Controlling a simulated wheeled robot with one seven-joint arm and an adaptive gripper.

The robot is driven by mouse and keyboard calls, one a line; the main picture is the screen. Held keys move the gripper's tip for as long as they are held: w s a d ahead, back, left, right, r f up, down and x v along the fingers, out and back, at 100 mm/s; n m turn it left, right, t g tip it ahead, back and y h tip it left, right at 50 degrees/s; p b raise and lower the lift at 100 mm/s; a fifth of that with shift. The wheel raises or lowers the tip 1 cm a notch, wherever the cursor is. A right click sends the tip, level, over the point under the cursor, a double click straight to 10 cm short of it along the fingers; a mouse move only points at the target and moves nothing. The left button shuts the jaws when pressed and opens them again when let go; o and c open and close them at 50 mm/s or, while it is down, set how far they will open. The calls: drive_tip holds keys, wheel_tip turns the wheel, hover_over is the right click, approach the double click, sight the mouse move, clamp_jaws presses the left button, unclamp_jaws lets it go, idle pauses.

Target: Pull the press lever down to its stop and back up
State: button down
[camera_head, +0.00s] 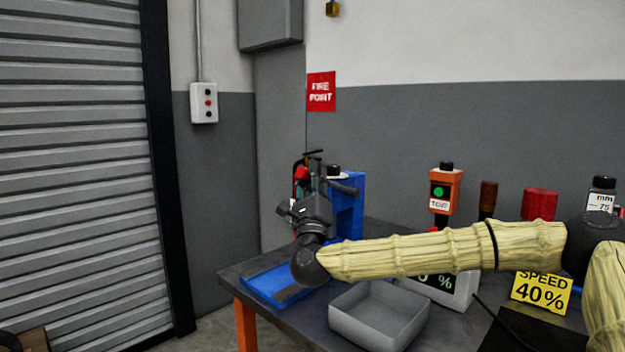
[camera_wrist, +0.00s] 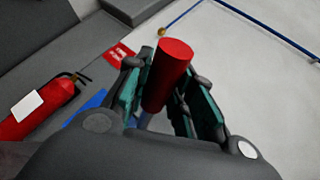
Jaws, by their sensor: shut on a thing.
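The press is a blue upright (camera_head: 350,205) with a blue base plate (camera_head: 262,283) at the left end of the bench. Its lever has a red cylindrical grip (camera_wrist: 172,65), clear in the wrist view. My gripper (camera_wrist: 165,108) is shut on this grip, with teal-padded fingers on either side of it. In the head view my gripper (camera_head: 308,205) is in front of the press, and it hides much of the lever. I cannot tell the lever's exact angle or how far it is from its stop.
A grey open tray (camera_head: 375,335) stands right of the press base, below my forearm. An orange test unit (camera_head: 444,190), a red cylinder (camera_head: 540,204) and a yellow speed sign (camera_head: 541,293) are farther right. A fire extinguisher (camera_wrist: 40,112) is at left in the wrist view.

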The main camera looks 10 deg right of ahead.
drive_tip(key=shift+a+f, duration=0.1)
drive_tip(key=shift+f, duration=0.35)
drive_tip(key=c, duration=1.4)
unclamp_jaws()
drive_tip(key=shift+s, duration=0.1)
drive_tip(key=shift+o, duration=1)
drive_tip(key=shift+r, duration=0.2)
drive_tip(key=v, duration=1.2)
